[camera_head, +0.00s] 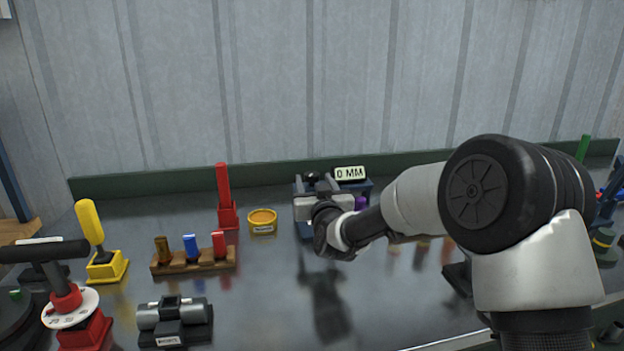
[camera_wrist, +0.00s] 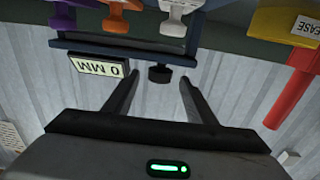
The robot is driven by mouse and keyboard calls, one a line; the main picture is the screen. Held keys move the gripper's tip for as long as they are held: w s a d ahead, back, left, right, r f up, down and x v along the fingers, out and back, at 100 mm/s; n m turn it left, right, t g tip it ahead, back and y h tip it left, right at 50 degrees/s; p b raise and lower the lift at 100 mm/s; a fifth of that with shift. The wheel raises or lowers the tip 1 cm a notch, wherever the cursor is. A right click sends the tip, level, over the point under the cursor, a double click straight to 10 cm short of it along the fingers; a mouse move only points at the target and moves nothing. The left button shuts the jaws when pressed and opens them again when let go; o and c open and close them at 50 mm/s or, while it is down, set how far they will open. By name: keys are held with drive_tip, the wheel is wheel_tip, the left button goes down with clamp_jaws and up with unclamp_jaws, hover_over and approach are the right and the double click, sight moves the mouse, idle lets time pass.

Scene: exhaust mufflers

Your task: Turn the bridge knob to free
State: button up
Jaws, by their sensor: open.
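A blue frame (camera_wrist: 110,48) carries a white "0 MM" plate (camera_wrist: 98,65) and a short round black knob (camera_wrist: 160,74); I see no label naming it the bridge knob. In the upside-down wrist view, my gripper (camera_wrist: 157,88) is open, its two dark fingers pointing toward the frame. The black knob shows between the fingertips, with a gap on each side; I cannot tell the depth between them. In the head view, my gripper (camera_head: 319,186) is in front of the blue frame (camera_head: 303,229) and hides much of it. The "0 MM" plate (camera_head: 349,173) and a black knob (camera_head: 311,177) show behind it. The knob's setting is not readable.
Left of the frame stand a yellow tub (camera_head: 262,222), a red upright handle (camera_head: 226,195) and a wooden rack (camera_head: 194,262) with coloured pegs. Front-middle bench is clear.

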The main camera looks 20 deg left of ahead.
sight(313, 179)
drive_tip(key=shift+x, duration=2.05)
drive_tip(key=c, duration=1)
drive_tip(key=shift+c, duration=0.2)
